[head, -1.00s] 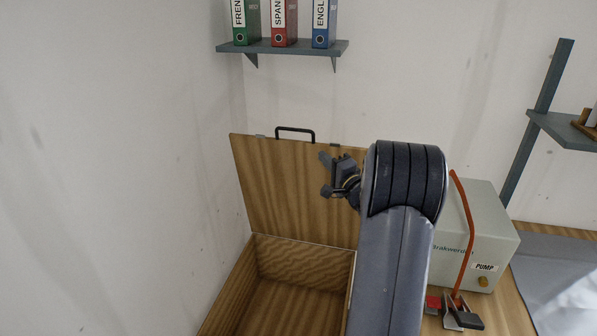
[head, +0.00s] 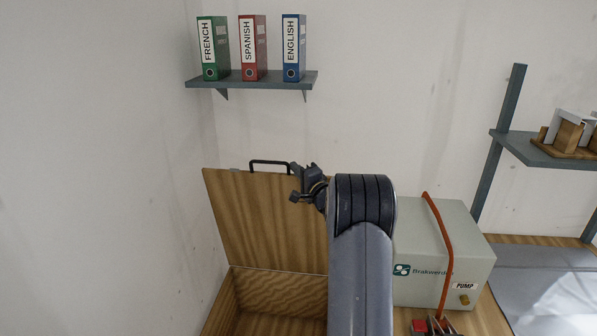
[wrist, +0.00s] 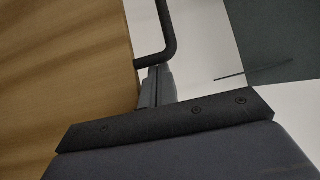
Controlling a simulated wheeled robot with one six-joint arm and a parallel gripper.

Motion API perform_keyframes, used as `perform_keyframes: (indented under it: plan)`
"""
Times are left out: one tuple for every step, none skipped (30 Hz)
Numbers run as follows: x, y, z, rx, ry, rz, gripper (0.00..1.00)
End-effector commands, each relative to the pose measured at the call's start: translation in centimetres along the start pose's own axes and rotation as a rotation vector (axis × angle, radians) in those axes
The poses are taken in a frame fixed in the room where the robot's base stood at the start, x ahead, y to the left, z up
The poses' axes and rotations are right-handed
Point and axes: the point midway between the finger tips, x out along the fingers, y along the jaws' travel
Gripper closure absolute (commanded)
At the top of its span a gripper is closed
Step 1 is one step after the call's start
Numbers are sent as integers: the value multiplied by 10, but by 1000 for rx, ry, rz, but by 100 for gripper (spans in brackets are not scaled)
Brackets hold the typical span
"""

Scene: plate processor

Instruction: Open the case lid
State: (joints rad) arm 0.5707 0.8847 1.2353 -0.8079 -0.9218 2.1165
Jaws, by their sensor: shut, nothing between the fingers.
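The wooden case (head: 280,290) stands open at lower centre in the head view, with its inside partly hidden behind my arm. Its lid (head: 240,215) stands raised at the back, tilted near upright. A dark bar handle (head: 270,162) sits on the lid's top edge. My gripper (head: 301,184) is shut and empty, close to the right end of the handle. In the wrist view, the closed fingers (wrist: 158,86) appear just below the handle (wrist: 167,35), beside the lid's edge (wrist: 60,70). I cannot tell whether they touch it.
A wall shelf (head: 255,80) with three binders is above the lid. Another shelf (head: 540,150) is at right. A bare wall is at left.

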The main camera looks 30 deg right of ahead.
Motion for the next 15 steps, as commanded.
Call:
perform_keyframes:
  plan:
    - [0, 0, 0, 0, 0, 0, 100]
    - [0, 0, 0, 0, 0, 0, 100]
    - [0, 0, 0, 0, 0, 0, 100]
    - [0, 0, 0, 0, 0, 0, 100]
    - [-1, 1, 1, -1, 0, -1, 100]
    - [-3, 2, 2, -2, 0, -3, 100]
    - [-4, 3, 4, -4, -1, -6, 100]
    - [-6, 3, 5, -8, -1, -10, 100]
    - [-10, 4, 9, -14, -2, -16, 100]
    - [-13, 5, 12, -17, -3, -22, 100]
    - [-17, 6, 14, -23, -3, -28, 100]
    - [-22, 6, 19, -30, -2, -37, 100]
    - [-26, 7, 22, -35, -3, -44, 100]
    - [-29, 6, 25, -42, -3, -51, 100]
    - [-34, 7, 29, -48, -3, -59, 100]
